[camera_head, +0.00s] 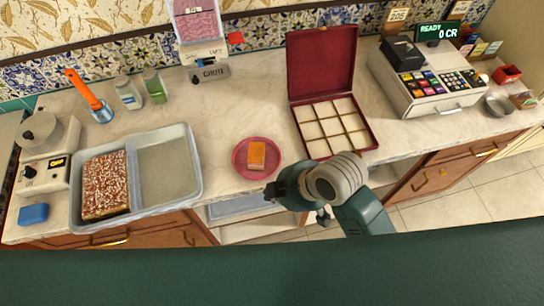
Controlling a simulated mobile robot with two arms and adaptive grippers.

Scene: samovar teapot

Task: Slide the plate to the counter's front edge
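The round pinkish-red plate (239,167) lies flat on the marble counter (215,115), close to the counter's front edge, with an orange-topped square piece of cake (257,154) on it. My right gripper (276,189) is just beyond the plate's lower right side, at the front edge. It looks dark and its fingers point left. Whether it touches the plate rim, and how far the fingers are parted, I cannot tell. My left gripper is not in view.
A metal tray (196,185) with a sprinkled cake (106,187) is left of the plate. An open red box (369,143) with compartments stands to the right. A cash register (422,92) is farther right. An open drawer or shelf (238,206) shows below.

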